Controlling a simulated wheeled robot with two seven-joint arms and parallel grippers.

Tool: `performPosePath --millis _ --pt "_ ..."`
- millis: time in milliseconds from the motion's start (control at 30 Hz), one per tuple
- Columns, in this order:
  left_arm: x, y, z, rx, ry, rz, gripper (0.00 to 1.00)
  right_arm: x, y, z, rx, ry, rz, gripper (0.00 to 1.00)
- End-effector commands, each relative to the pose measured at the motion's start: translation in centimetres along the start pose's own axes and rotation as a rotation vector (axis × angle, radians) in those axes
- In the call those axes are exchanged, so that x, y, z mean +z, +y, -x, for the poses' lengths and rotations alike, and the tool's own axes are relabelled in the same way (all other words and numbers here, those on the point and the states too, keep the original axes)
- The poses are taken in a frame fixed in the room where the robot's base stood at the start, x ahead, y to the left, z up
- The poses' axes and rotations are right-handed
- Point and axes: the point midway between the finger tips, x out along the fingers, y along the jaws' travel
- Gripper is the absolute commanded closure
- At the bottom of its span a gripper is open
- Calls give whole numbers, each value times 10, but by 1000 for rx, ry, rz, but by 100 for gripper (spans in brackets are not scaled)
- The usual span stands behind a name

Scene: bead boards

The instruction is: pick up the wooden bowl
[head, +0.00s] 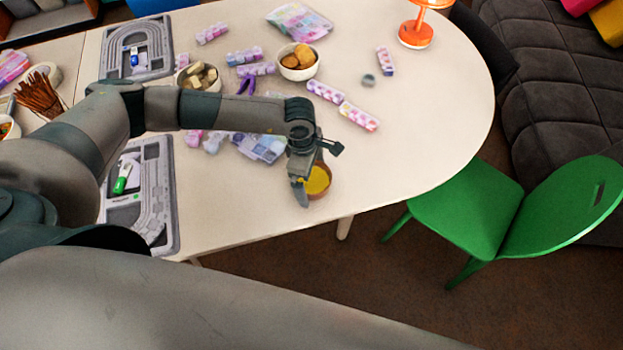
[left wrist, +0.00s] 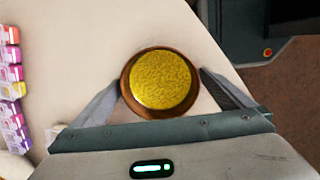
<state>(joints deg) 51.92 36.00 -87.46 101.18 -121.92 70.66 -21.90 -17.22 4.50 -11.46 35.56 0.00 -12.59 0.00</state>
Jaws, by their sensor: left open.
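The wooden bowl (head: 319,181) stands near the front edge of the table and holds something yellow. In the left wrist view the bowl (left wrist: 124,84) shows from above, with its brown rim around the yellow filling. My left gripper (head: 305,190) is at the bowl in the head view, covering its left part. In the left wrist view my left gripper (left wrist: 160,92) is open, with one finger on each side of the bowl. The finger on the left is close to the rim; whether either finger touches it I cannot tell. My right gripper is not in view.
The pale table (head: 420,150) is clear to the right of the bowl. A bowl with round brown pieces (head: 299,74), bead boxes (head: 360,116) and an orange lamp (head: 415,34) stand farther back. Grey bead boards (head: 168,200) lie at left. A green chair (head: 465,210) stands at right.

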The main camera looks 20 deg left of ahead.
Motion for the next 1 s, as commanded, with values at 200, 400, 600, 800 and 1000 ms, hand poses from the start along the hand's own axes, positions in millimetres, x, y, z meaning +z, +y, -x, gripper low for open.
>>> performPosePath --millis 200,400,600,800,1000 --pt "0 0 0 0 0 0 0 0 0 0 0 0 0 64" --pt "0 0 0 0 -1 0 5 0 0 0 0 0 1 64" --pt "0 0 1 1 -1 0 43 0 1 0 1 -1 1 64" --pt "0 0 1 1 -1 0 43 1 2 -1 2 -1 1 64" --pt "2 1 7 2 -3 0 43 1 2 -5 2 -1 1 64"
